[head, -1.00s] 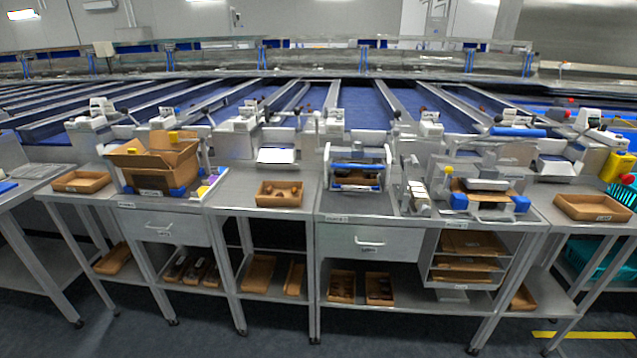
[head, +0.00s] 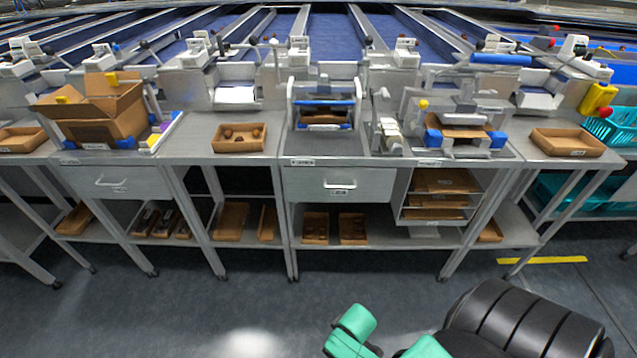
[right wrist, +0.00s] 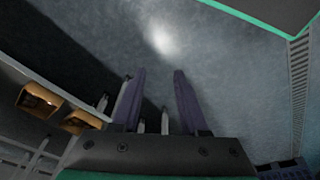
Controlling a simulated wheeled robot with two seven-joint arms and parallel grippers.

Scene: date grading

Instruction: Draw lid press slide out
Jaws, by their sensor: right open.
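Two press-like fixtures stand on the bench, and I cannot tell for certain which is the lid press. The middle one is a white-framed press (head: 323,88) with a blue crossbar and a brown item inside it. The right one is a clear-sided fixture (head: 457,108) with blue blocks, a brown sheet and a handle at its front. No slide is visibly drawn out. My right gripper (right wrist: 158,75) is open and empty in the right wrist view, over the floor and away from the bench. My right arm shows low in the head view. My left gripper is out of view.
A drawer (head: 338,184) sits under the middle press. A rack of brown sheets (head: 438,200) hangs under the right fixture. An open carton (head: 100,110) stands at left. Brown trays (head: 239,138) (head: 567,143) lie on the bench. The floor in front is clear.

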